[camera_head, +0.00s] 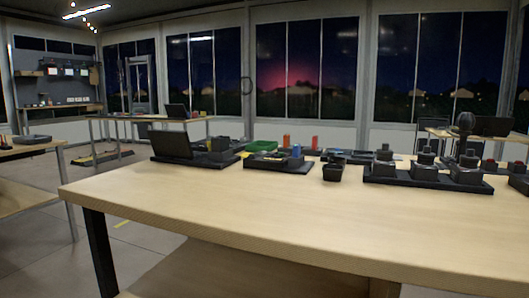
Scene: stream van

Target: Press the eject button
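No eject button can be told apart at this distance. A black tray (428,182) at the right of the wooden table (255,207) bears several dark block-shaped devices with knob-like tops, among them one device (466,175) at the tray's right end. Small red parts (490,164) show at the far right, and a dark object (520,181) is cut by the right edge. Whether any of these is a button is too small to tell. My gripper is not in view.
Other tables stand behind and left.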

